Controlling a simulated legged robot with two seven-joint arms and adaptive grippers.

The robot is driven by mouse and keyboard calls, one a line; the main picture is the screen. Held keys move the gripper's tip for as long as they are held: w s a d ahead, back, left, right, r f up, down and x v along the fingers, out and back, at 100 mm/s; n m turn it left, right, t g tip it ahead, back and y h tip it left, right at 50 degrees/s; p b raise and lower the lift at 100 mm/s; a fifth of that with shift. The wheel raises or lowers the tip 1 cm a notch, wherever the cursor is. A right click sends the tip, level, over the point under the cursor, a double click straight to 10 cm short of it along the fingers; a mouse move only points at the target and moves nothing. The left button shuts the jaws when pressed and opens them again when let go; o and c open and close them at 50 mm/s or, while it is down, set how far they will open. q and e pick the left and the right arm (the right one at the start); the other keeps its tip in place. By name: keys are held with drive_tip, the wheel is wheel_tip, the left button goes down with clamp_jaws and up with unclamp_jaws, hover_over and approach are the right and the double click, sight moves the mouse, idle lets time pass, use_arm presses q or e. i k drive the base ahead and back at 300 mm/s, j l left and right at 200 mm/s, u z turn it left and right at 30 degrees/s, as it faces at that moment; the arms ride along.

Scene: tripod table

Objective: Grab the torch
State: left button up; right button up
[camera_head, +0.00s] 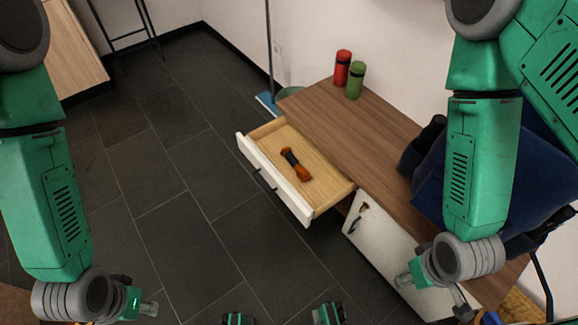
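The torch (295,163), orange-brown with a black middle, lies on its side in the open drawer (273,187) of the wooden cabinet. My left gripper (147,308) is low at the lower left, over the floor side and well apart from the torch. My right gripper (405,281) is at the lower right, in front of the white cabinet door, also apart from the torch. Both grippers are small in view and partly hidden by the wrists, so their opening is unclear. Neither is seen touching the torch.
The cabinet top (345,128) carries a red canister (342,69) and a green canister (355,81) at its far end. Dark blue cloth-like items (440,175) lie at its right. A white door (380,239) is below. The tiled floor left of the drawer is clear.

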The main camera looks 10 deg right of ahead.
sight(302, 173)
drive_tip(key=z, duration=1)
drive_tip(key=i+j+z, duration=0.1)
drive_tip(key=j+z, duration=0.25)
drive_tip(key=z, duration=0.15)
drive_tip(key=j+z, duration=1.25)
drive_tip(key=z, duration=0.15)
drive_tip(key=k+j, duration=0.15)
drive_tip(key=j, duration=0.25)
drive_tip(key=k+j+z, duration=0.1)
drive_tip(key=j, duration=0.3)
drive_tip(key=k+j, duration=0.25)
drive_tip(key=j, duration=0.15)
drive_tip(key=k+j+z, duration=0.1)
drive_tip(key=j, duration=0.25)
